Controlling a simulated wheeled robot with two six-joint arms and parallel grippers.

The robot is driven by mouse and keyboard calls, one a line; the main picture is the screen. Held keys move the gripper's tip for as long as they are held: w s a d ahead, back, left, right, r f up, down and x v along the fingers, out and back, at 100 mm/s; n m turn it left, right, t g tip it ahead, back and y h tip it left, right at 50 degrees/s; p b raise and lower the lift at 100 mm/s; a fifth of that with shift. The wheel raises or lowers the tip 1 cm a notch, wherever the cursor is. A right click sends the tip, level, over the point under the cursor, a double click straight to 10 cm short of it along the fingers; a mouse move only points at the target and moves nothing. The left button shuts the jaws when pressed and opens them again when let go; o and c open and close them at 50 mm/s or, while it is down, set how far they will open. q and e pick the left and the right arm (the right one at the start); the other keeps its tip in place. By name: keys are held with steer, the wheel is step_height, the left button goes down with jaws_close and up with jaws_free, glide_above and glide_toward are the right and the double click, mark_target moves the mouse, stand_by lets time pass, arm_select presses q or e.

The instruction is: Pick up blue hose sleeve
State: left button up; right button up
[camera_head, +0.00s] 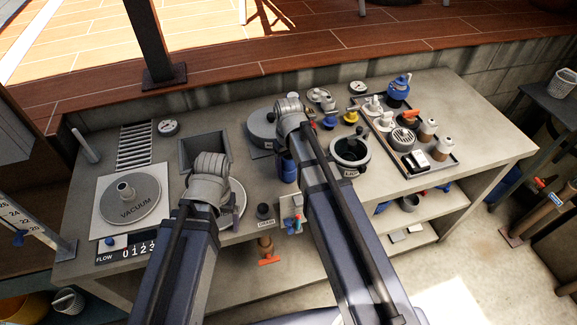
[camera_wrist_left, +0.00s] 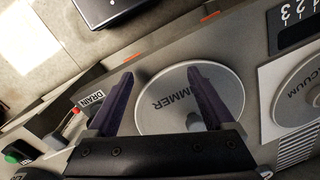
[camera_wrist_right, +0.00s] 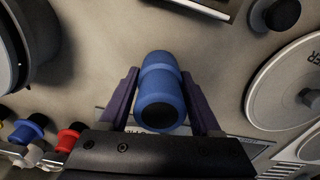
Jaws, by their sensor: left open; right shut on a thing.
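The blue hose sleeve (camera_wrist_right: 160,92) is a short blue cylinder with a dark open end. It sits between the two fingers of my right gripper (camera_wrist_right: 163,100), which is shut on it. In the head view the sleeve (camera_head: 287,168) shows partly below my right wrist, above the bench; I cannot tell whether it still touches the bench. My left gripper (camera_wrist_left: 167,95) is open and empty above the round skimmer lid (camera_wrist_left: 165,108). In the head view my left wrist hides most of that lid.
The bench (camera_head: 340,215) holds a vacuum plate (camera_head: 140,215) at left and an open dark rectangular bin (camera_head: 205,148). The bench's front right is clear.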

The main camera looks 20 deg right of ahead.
mark_target(288, 156)
step_height(288, 156, up, 10)
steer(key=p, duration=0.9)
steer(key=shift+f, duration=0.15)
arm_select(q)
step_height(288, 156, up, 10)
steer(key=shift+f, duration=0.25)
arm_select(e)
steer(key=shift+f, duration=0.1)
